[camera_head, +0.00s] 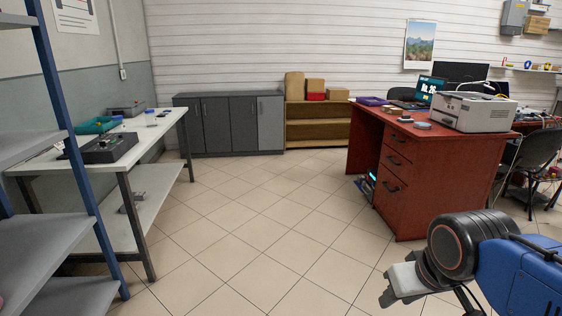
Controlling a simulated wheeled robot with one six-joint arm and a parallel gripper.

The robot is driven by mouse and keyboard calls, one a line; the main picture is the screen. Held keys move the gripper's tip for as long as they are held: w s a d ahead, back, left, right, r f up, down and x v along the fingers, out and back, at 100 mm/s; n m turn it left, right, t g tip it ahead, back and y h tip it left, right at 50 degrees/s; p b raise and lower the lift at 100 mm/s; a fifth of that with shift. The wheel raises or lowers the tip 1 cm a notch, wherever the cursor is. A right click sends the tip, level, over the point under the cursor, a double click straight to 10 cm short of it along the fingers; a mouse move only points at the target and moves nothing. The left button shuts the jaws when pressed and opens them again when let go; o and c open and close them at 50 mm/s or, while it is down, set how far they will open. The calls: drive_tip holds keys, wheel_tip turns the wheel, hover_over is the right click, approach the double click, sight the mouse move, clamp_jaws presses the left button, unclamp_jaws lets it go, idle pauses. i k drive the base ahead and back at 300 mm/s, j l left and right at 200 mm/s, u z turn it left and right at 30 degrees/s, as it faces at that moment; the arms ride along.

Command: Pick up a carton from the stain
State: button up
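Several brown cardboard cartons stand on top of a low wooden shelf at the back wall: a tall one (294,86) at the left, a smaller one (315,84) on a red box, and a low one (337,94) at the right. I cannot make out a stain on the visible floor. My gripper (405,283) is at the lower right, in the foreground, far from these cartons. Its fingers do not show clearly, so I cannot tell whether it is open or holds anything.
Tiled floor (250,220) is clear through the middle. A blue-posted shelf rack (65,110) and a white workbench (140,138) stand left. A red desk (430,190) with a printer (472,111) stands right. Grey cabinets (230,125) and the wooden shelf (318,131) line the back.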

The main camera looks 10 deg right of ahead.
sight(392, 111)
drive_tip(key=i, duration=1.7)
drive_tip(key=i+z, duration=0.2)
drive_tip(key=i, duration=0.35)
drive_tip(key=i+z, duration=0.25)
drive_tip(key=i, duration=0.35)
drive_tip(key=i+j+z, duration=0.2)
drive_tip(key=i, duration=0.35)
